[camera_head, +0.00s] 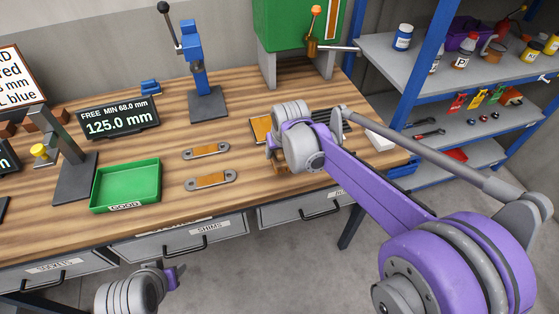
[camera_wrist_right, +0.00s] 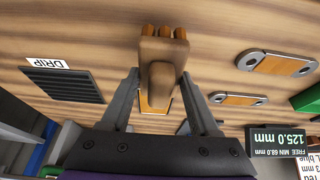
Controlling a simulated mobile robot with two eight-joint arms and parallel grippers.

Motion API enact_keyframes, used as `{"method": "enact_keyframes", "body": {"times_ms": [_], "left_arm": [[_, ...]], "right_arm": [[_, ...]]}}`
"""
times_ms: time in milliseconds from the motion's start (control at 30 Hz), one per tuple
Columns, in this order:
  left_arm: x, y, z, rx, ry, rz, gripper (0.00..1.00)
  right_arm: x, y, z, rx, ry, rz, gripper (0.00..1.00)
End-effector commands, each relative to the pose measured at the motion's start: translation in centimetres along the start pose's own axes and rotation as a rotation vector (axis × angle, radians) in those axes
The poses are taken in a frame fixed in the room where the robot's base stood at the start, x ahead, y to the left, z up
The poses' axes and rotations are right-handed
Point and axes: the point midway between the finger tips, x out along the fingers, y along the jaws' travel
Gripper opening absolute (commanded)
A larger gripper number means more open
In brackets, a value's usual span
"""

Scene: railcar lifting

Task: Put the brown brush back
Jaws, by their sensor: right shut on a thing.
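The brown brush (camera_wrist_right: 164,50) is between the fingers of my right gripper (camera_wrist_right: 160,76) in the right wrist view, with its rounded handle toward the palm and several brown tufts at its far end. My right gripper is shut on it. In the head view my right wrist is over the right part of the workbench (camera_head: 150,227) and mostly hides the fingers and brush. An orange pad (camera_head: 261,128) lies just left of the wrist. I cannot tell whether the brush touches the bench. Only part of my left arm shows at the bottom; its jaws are out of view.
Two shim plates (camera_head: 206,151) (camera_head: 210,180) lie left of the right arm. A green tray (camera_head: 125,186), a display (camera_head: 118,117) and a blue press (camera_head: 195,58) stand farther left. A dark DRIP grate (camera_wrist_right: 62,84) is close by. A shelf rack (camera_head: 408,72) stands at right.

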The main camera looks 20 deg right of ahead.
Motion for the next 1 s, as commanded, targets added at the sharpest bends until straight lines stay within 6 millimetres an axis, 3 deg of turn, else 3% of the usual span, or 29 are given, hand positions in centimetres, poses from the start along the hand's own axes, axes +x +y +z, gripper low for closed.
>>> {"method": "enact_keyframes", "body": {"times_ms": [267,667,700,867,1000], "left_arm": [[0.2,0.0,0.2,0.0,-0.002,0.0,0.5],[0.4,0.0,0.5,0.0,-0.005,0.0,0.5],[0.4,0.0,0.5,0.0,-0.005,0.0,0.5],[0.4,0.0,0.5,0.0,-0.004,0.0,0.5],[0.4,0.0,0.5,0.0,-0.004,0.0,0.5]], "right_arm": [[3.3,0.0,1.3,0.0,0.0,0.0,0.01],[3.8,0.0,1.6,0.0,0.0,0.0,0.01],[3.9,0.0,1.6,0.0,0.0,0.0,0.64],[3.8,0.0,1.6,0.0,0.0,0.0,0.92],[3.8,0.0,1.6,0.0,0.0,0.0,0.92]]}}
